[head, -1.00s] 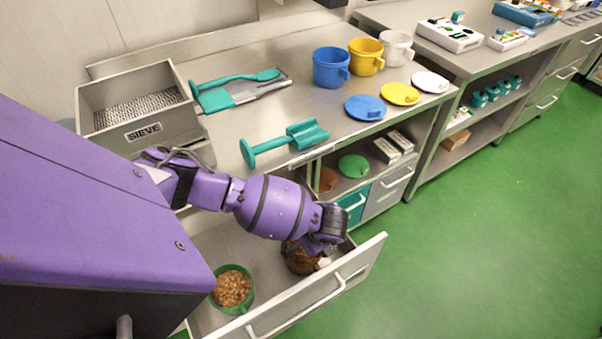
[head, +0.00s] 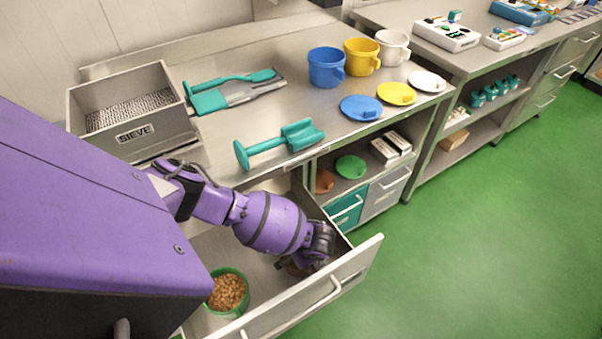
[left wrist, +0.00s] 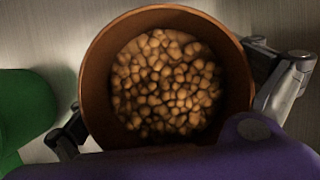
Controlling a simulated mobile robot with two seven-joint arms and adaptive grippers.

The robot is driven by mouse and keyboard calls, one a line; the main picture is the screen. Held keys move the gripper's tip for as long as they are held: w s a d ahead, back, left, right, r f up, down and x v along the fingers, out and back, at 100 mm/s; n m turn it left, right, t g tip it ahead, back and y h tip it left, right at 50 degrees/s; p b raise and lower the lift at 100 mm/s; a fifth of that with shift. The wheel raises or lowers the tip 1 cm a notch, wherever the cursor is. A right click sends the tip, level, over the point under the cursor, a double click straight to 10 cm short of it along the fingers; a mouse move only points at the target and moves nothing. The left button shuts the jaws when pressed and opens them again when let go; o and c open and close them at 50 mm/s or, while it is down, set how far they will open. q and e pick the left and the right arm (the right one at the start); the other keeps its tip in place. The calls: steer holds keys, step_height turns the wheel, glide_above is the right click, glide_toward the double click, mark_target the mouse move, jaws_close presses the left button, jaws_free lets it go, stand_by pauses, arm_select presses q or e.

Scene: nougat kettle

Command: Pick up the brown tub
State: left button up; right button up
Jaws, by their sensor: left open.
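The brown tub (left wrist: 98,88) is full of light brown nut-like pieces and stands upright in the open drawer. In the left wrist view it fills the middle. In the head view only a sliver of the tub (head: 292,269) shows behind my arm. My left gripper (left wrist: 176,108) is open, with one finger on each side of the tub. The fingers look close to the wall, but I cannot tell whether they touch it. In the head view my left gripper (head: 308,262) reaches down into the drawer. My right gripper is not in view.
The drawer (head: 345,272) is pulled out, its front panel close to my gripper. A green tub (head: 244,301) of similar pieces stands beside the brown one. Above is the worktop with a sieve box (head: 150,137), a teal scoop (head: 280,143), mugs and lids.

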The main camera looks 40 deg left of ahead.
arm_select(q)
steer(key=c, duration=1.4)
steer(key=shift+o, duration=0.2)
steer(key=shift+r, duration=0.1)
